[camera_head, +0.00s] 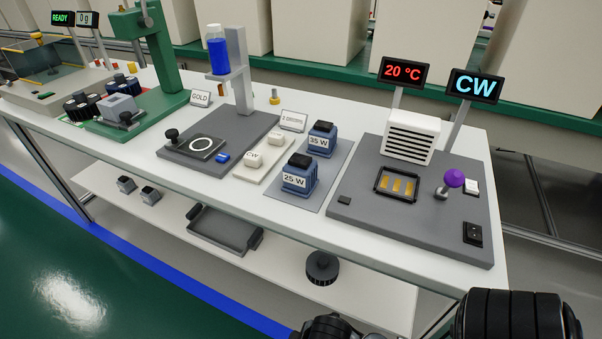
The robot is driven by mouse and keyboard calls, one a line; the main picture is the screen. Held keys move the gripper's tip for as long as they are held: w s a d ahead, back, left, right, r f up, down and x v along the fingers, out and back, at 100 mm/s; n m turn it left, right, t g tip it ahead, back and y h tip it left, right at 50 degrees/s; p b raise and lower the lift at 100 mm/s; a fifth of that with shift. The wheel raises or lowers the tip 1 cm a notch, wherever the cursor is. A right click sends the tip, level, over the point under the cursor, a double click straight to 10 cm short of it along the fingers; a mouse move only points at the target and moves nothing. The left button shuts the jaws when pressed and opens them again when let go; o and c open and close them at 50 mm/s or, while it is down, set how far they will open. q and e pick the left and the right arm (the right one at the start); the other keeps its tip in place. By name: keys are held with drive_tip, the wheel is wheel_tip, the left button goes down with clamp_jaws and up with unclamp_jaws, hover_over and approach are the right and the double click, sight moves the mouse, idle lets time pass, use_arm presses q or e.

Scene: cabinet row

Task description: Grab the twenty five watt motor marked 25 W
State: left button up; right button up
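The motor marked 25 W (298,178) is a blue block with a black top and a white label on its front. It stands upright on a grey mat (332,172) near the front of the white table. A similar blue motor marked 35 W (322,140) stands behind it on the same mat, apart from it. No gripper touches either motor. Black parts of my own arm show at the bottom right edge, but no gripper fingers can be seen there. My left gripper is not in view.
Right of the mat is a grey station (420,220) with a purple-knobbed lever (454,179) and a white vented box (410,137). A lower shelf (270,258) runs beneath the table.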

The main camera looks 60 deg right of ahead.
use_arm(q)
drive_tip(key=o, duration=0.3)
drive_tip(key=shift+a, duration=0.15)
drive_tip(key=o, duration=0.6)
